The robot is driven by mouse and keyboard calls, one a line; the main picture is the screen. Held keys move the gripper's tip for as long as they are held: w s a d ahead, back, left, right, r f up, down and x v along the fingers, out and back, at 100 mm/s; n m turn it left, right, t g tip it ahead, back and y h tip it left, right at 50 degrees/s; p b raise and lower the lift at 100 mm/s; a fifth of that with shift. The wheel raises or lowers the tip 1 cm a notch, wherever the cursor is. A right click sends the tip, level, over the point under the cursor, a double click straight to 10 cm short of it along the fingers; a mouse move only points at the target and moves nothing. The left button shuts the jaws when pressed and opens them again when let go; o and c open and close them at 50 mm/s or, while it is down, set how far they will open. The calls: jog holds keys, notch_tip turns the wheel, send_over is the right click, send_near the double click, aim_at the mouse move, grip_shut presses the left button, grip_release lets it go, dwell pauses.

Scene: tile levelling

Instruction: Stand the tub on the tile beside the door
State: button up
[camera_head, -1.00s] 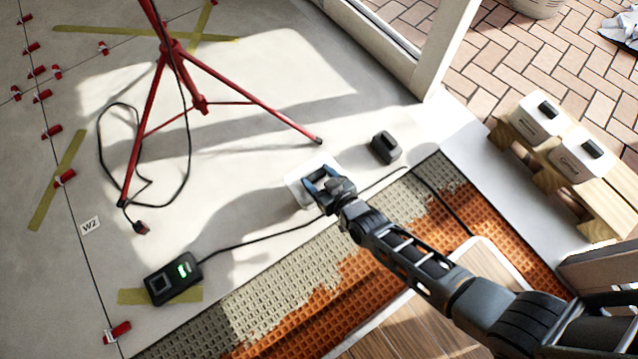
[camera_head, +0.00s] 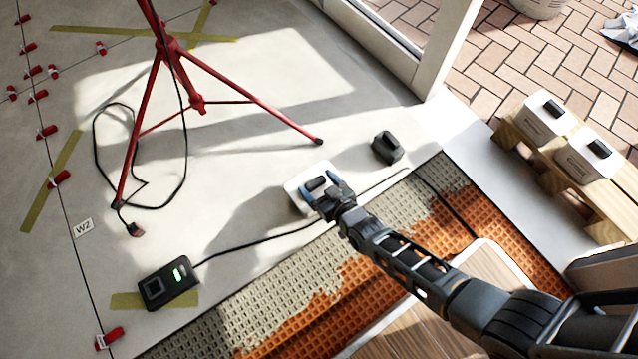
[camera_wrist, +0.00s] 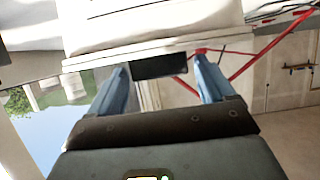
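A white tub (camera_head: 297,194) with a black handle (camera_head: 316,184) is on the pale floor tile (camera_head: 250,160), near the tile's edge by the orange matting. It looks upright. My gripper (camera_head: 333,193) is just to its right, blue fingers apart. In the wrist view the tub (camera_wrist: 150,22) fills the top, and its black handle (camera_wrist: 160,66) shows between the open fingertips (camera_wrist: 160,72), with a gap on both sides. The door frame (camera_head: 440,55) stands at the upper right. My gripper hides part of the tub's right side in the head view.
A red tripod (camera_head: 197,102) with a looped cable stands left of the tub. A black block (camera_head: 387,147) sits to the right. A black device (camera_head: 168,284) lies lower left, its cable crossing near the tub. Two similar tubs (camera_head: 546,117) (camera_head: 586,160) stand on a wooden pallet (camera_head: 606,203).

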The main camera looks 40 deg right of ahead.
jog(key=shift+o, duration=0.5)
jog(key=shift+s+r, duration=0.2)
jog(key=shift+r, duration=0.05)
jog(key=p+v, duration=0.6)
jog(key=v, duration=0.5)
jog(key=shift+s, duration=0.3)
jog(key=shift+r, duration=0.1)
jog(key=s+d+r, duration=0.1)
jog(key=s+r, duration=1.3)
jog(key=r, duration=0.2)
jog(key=s+r, duration=0.3)
jog(key=r, duration=0.9)
jog(key=s+a+r+t, duration=0.1)
jog(key=s+r, duration=0.1)
jog(key=r, duration=1)
jog(key=shift+s, duration=0.4)
